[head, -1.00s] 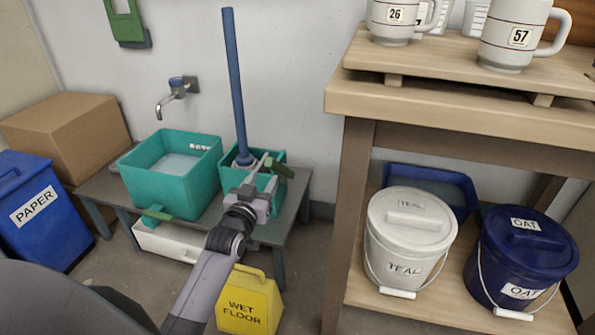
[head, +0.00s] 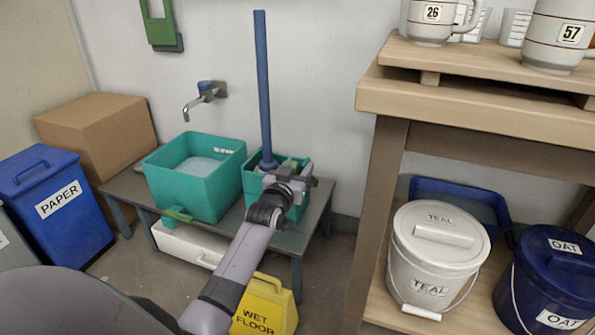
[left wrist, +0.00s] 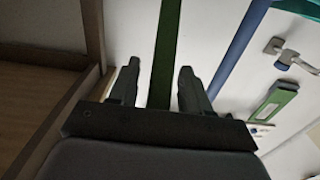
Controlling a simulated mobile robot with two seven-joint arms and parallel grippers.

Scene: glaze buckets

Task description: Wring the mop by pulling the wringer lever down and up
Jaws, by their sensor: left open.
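The blue mop handle (head: 262,90) stands upright in the teal wringer bucket (head: 254,188) on the low bench. The green wringer lever (left wrist: 167,45) runs as a bar between the two fingers of my left gripper (left wrist: 157,88) in the left wrist view. The fingers are open, one on each side of the lever, with gaps visible. In the head view my left gripper (head: 292,172) is at the bucket's right side and hides most of the lever. The mop's head is hidden inside the bucket. My right gripper is not in view.
A teal basin (head: 196,182) with water stands left of the bucket on the grey bench (head: 318,205). A yellow wet floor sign (head: 266,306) stands below my left arm. A wooden shelf (head: 384,215) with lidded buckets is at right. A tap (head: 203,92) projects from the wall.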

